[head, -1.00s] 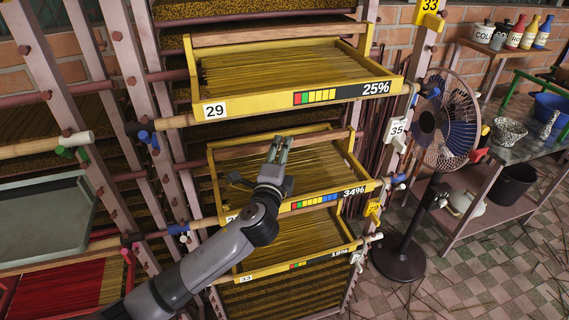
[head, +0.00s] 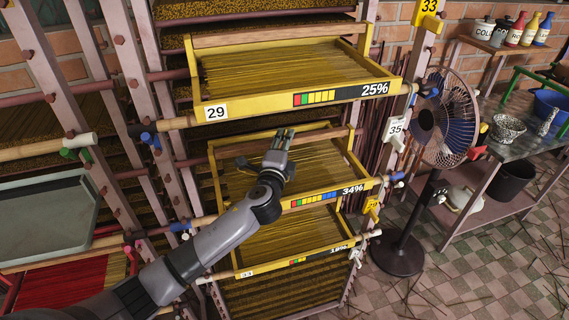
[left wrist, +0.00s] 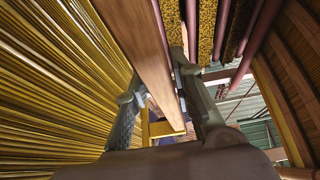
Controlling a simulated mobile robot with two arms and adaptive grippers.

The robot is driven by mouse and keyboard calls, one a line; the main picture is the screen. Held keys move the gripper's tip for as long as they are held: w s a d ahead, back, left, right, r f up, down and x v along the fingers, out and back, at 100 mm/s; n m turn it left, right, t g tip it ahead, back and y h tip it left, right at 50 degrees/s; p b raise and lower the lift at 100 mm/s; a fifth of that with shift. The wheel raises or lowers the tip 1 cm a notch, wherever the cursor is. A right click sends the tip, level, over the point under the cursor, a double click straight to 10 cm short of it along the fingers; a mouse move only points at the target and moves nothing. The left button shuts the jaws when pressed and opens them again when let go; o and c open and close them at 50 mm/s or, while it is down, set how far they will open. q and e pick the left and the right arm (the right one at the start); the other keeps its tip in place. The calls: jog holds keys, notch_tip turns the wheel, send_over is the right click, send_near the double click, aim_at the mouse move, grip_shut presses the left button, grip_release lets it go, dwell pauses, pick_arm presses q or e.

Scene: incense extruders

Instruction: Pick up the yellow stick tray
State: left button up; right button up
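Yellow stick trays hold thin yellow sticks in the rack: an upper one labelled 29 and 25% (head: 245,106), a middle one labelled 34% (head: 318,200), and a lower one (head: 280,268). My left gripper (head: 284,136) is over the middle tray, by its wooden back bar (head: 325,135). In the left wrist view, the two fingers (left wrist: 165,98) stand apart, with a wooden bar (left wrist: 145,45) running between them. I cannot tell whether they touch it. Yellow sticks (left wrist: 55,85) fill the left side there. My right gripper is not in view.
Rack posts (head: 160,110) stand close to my left arm. A grey-green tray (head: 45,220) is at the left, above red sticks (head: 75,285). A fan (head: 445,120) stands right of the rack, before a side table (head: 515,150).

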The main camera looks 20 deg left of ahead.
pick_arm(q)
grip_shut()
dwell(0.3)
jog(key=shift+a+r, duration=0.1)
dwell(0.4)
